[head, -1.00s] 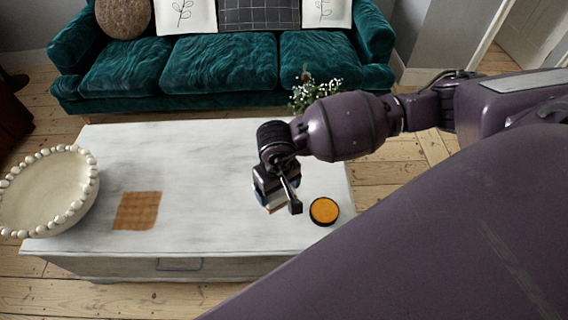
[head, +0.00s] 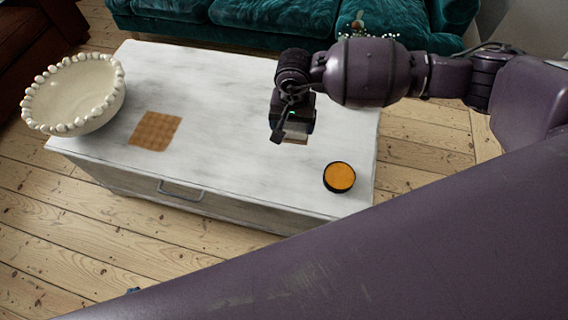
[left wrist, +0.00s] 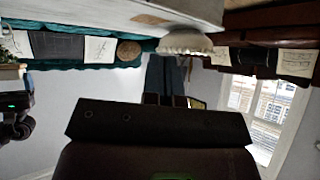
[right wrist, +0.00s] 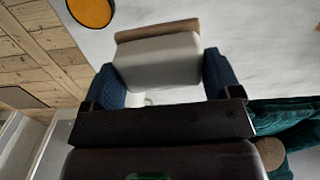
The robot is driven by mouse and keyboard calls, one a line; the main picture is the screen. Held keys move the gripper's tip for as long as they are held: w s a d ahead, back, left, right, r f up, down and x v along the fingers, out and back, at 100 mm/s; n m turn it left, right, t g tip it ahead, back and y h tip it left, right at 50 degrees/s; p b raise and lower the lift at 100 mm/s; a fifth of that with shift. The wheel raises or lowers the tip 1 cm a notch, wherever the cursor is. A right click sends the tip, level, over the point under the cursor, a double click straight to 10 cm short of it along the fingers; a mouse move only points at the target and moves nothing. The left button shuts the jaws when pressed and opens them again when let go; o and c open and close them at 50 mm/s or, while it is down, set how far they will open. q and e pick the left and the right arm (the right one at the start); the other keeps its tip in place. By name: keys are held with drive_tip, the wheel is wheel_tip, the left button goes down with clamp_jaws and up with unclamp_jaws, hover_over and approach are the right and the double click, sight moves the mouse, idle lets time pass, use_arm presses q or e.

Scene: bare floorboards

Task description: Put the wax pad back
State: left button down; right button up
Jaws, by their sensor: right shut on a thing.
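My right gripper (head: 292,132) is shut on a pale block with a tan layer at its far end, which looks like the wax pad (right wrist: 160,62). In the right wrist view the blue fingers (right wrist: 168,80) press its two sides. In the head view the pad (head: 296,137) shows only in part below the gripper, over the white table; I cannot tell whether it touches. A round black tin with an orange face (head: 339,177) stands at the table's right front. My left gripper (left wrist: 167,75) is shut and empty in the left wrist view, away from the table.
A brown checked square (head: 155,131) lies flat on the left of the white table (head: 230,110). A cream bowl with a beaded rim (head: 75,93) stands at the left end. A green sofa (head: 275,15) is behind. The table's middle is clear.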

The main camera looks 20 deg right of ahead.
drive_tip(key=shift+w+a+f+m, duration=0.25)
drive_tip(key=shift+w+f+m, duration=0.05)
drive_tip(key=shift+w+f, duration=0.35)
drive_tip(key=shift+w+a+f+b, duration=0.1)
drive_tip(key=shift+w+a+b, duration=0.05)
drive_tip(key=shift+w+b, duration=0.15)
wheel_tip(320, 180, down, 15)
drive_tip(key=b, duration=0.3)
drive_tip(key=shift+b, duration=0.3)
wheel_tip(320, 180, down, 4)
drive_tip(key=shift+s+r+b, duration=0.1)
drive_tip(key=shift+s+b, duration=0.05)
drive_tip(key=shift+b, duration=0.45)
drive_tip(key=shift+f, duration=0.35)
use_arm(q)
drive_tip(key=shift+m, duration=0.4)
wheel_tip(320, 180, down, 4)
use_arm(e)
drive_tip(key=shift+r, duration=0.2)
use_arm(q)
drive_tip(key=shift+s+f, duration=0.1)
use_arm(e)
drive_tip(key=shift+f, duration=0.1)
